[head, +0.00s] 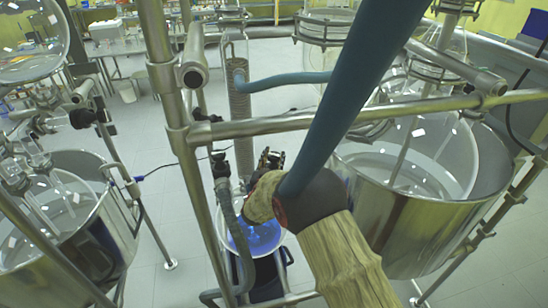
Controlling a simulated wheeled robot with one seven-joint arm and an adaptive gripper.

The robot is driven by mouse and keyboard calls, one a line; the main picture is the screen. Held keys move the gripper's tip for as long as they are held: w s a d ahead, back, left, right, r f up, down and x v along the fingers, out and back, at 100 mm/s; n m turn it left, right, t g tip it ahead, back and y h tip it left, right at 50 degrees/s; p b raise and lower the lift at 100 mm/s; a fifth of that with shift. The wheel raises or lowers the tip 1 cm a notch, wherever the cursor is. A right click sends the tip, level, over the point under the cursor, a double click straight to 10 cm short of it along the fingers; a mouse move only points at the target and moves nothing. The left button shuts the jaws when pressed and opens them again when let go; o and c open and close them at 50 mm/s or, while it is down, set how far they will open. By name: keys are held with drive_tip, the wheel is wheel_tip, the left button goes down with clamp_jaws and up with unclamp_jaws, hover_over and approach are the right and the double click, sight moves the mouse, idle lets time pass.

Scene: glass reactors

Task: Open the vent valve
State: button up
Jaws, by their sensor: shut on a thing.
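My gripper (271,159) is dark and small in the head view, beyond the wrist of my tan-sleeved arm. It is shut on a small part beside the glass column (240,105), which I take to be the vent valve. That part is hidden by my gripper and wrist, so its handle position cannot be told. A dark valve-like fitting (221,165) sits on the grey hose just left of my gripper, apart from it. A vessel with blue liquid (258,236) stands below, partly behind my arm.
Steel frame rails (370,112) cross close to my arm. A large steel bath (430,225) stands right and another (95,235) left. Pale floor (175,215) is open between.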

drive_tip(key=shift+c, duration=1.3)
drive_tip(key=shift+f+n+y+b, duration=0.15)
drive_tip(key=shift+n+y+b, duration=0.15)
drive_tip(key=shift+y+b, duration=0.25)
drive_tip(key=shift+d+y+b, duration=0.1)
drive_tip(key=shift+y+b, duration=0.15)
drive_tip(key=shift+b, duration=0.25)
drive_tip(key=n+y+b, duration=0.3)
drive_tip(key=y+b, duration=0.1)
drive_tip(key=b, duration=0.1)
drive_tip(key=shift+f, duration=0.2)
drive_tip(key=n+y+b, duration=0.2)
drive_tip(key=y+b, duration=0.1)
drive_tip(key=shift+g+y, duration=0.4)
drive_tip(key=n+y, duration=0.1)
drive_tip(key=n+g+y, duration=0.1)
drive_tip(key=n+g+y+b, duration=0.1)
drive_tip(key=y, duration=0.1)
drive_tip(key=shift+r, duration=0.3)
drive_tip(key=shift+n+g+y+p, duration=1.1)
drive_tip(key=shift+n+g+y, duration=0.8)
drive_tip(key=shift+g+y, duration=0.1)
drive_tip(key=shift+r, duration=0.1)
